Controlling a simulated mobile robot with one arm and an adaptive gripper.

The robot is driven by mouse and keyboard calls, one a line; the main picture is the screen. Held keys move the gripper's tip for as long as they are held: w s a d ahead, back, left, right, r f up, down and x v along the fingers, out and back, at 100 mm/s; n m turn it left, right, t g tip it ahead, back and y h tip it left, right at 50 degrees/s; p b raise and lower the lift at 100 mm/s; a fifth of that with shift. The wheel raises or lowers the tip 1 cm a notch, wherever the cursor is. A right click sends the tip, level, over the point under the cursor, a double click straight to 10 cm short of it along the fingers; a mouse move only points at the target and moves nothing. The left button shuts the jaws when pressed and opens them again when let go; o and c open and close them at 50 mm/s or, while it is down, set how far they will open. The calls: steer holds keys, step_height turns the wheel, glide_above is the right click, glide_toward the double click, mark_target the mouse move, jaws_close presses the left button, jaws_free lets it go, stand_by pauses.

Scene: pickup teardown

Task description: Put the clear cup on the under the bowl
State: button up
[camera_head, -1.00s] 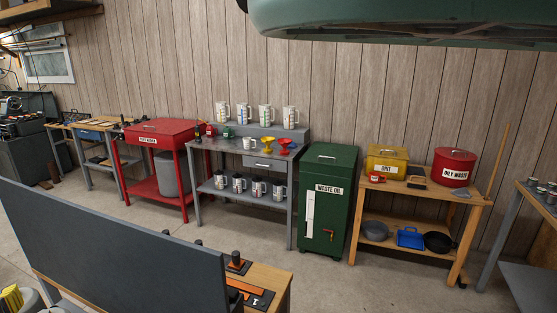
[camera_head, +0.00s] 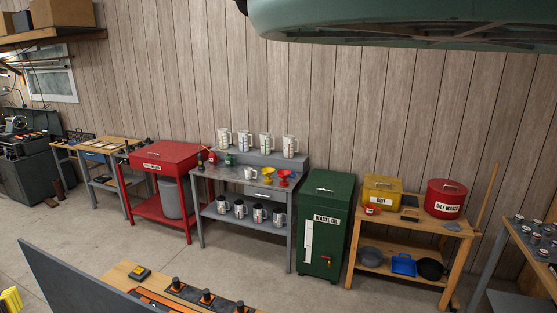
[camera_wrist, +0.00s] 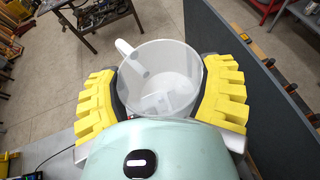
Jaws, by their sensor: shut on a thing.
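In the wrist view, a clear, whitish cup (camera_wrist: 160,88) with a handle at its upper left sits between the yellow fingers of my gripper (camera_wrist: 164,78). The fingers press on both sides of it, and I look down into its open top. It looks empty. In the head view, a grey round bowl-like pan (camera_head: 371,257) stands on the lower shelf of the wooden table at the right, far from my gripper. I cannot tell whether it is the task's bowl.
A dark panel (camera_head: 90,285) and a wooden bench (camera_head: 120,275) stand in the near foreground. A grey workbench (camera_head: 230,177) with several jugs, a green waste oil cabinet (camera_head: 325,235) and a red cart (camera_head: 160,207) line the wall. Concrete floor between is free.

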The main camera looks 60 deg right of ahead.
step_height(320, 180, up, 5)
steer(key=p, duration=0.3)
steer(key=shift+r+p, duration=0.15)
steer(key=shift+p, duration=0.15)
stand_by(1.9)
